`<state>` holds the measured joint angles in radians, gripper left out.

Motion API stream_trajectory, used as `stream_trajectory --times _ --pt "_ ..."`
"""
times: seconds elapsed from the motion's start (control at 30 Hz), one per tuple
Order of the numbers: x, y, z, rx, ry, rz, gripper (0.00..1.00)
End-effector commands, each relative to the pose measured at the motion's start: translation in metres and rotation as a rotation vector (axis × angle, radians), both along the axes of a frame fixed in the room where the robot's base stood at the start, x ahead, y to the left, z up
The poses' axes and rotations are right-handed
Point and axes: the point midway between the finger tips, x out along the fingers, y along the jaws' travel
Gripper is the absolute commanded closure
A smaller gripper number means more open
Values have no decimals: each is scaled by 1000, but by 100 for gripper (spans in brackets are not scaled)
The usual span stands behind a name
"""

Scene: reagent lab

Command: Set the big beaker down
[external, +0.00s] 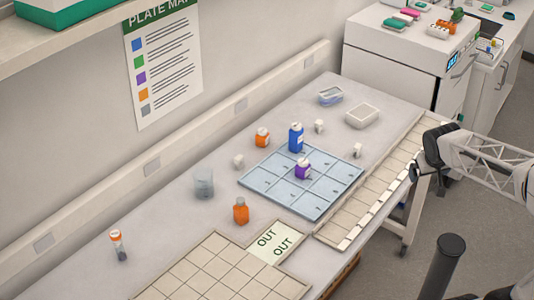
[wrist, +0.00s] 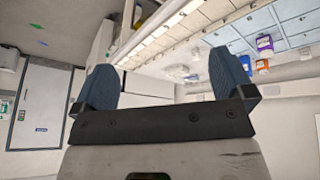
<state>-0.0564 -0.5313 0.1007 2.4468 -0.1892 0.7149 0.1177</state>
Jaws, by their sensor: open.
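The big beaker (external: 204,184) is a clear glass vessel standing upright on the bench, left of the blue gridded tray (external: 270,190). My gripper (external: 424,165) is at the right, off the bench's right edge and far from the beaker. In the wrist view my gripper (wrist: 160,88) has its two dark fingers spread wide with nothing between them. I cannot make out the beaker in the wrist view.
A blue bottle (external: 296,138) and a purple bottle (external: 303,170) stand on the tray. Orange bottles stand behind it (external: 262,138) and in front of it (external: 241,211). An orange-capped tube (external: 118,245) stands at the far left. Bare bench surrounds the beaker.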

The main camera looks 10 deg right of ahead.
Motion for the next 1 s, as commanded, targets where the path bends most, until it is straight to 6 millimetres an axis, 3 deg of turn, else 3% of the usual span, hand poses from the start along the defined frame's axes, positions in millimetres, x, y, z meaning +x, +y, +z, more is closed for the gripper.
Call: stream_trajectory --times 0.1,0.2,0.33,1.0 --pt "-42 -6 -8 44 81 -36 1" --pt "-68 -6 -13 78 133 -51 1" --pt "-87 -5 -17 106 174 -60 1" --pt "-93 -4 -18 117 188 -62 1"
